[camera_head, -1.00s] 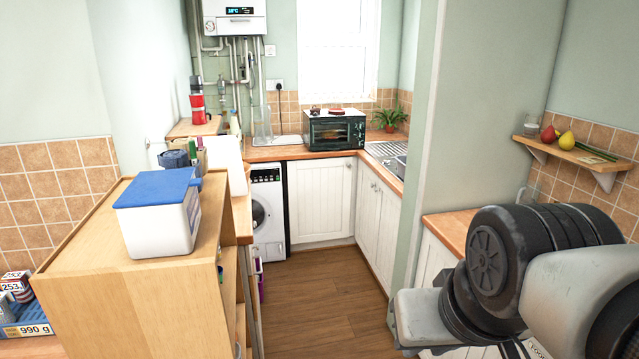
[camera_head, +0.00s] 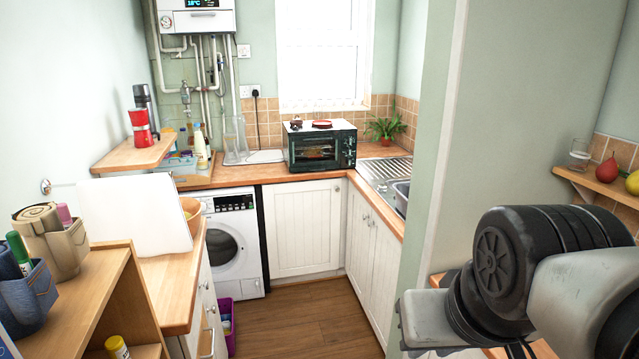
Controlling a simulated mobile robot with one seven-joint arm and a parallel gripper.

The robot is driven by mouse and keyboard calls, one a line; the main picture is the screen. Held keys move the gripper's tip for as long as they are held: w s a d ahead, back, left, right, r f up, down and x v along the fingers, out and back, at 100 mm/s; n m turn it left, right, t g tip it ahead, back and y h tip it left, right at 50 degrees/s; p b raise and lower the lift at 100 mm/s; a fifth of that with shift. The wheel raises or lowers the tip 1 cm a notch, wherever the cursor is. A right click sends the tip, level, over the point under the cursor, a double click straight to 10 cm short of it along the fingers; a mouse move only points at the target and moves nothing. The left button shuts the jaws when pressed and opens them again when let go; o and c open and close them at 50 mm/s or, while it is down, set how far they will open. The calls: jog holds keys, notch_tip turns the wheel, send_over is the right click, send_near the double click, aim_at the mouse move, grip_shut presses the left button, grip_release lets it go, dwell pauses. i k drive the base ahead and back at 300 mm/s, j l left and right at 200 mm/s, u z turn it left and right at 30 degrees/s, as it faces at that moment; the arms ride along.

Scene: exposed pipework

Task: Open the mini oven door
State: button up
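The mini oven (camera_head: 320,146) stands on the wooden counter in the far corner, below the window. It is a dark box with a glass front door (camera_head: 313,153) on its left and a knob panel on its right. The door looks shut, and something brownish shows behind the glass. Small red items sit on top of the oven. Part of my arm fills the lower right of the head view, far from the oven. My gripper's fingers do not show.
Wood floor (camera_head: 290,318) runs clear toward the white cabinets. A shelf unit (camera_head: 82,290) and counter with a white board (camera_head: 135,222) border the left. A wall end (camera_head: 445,130) stands at the right. A washing machine (camera_head: 232,245), sink and plant (camera_head: 384,128) are near the oven.

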aim_at(316, 152)
jog(key=i+l+u, duration=0.1)
jog(key=i+u, duration=0.35)
jog(key=i, duration=3.45)
jog(key=l+z, duration=0.05)
jog(key=l, duration=0.1)
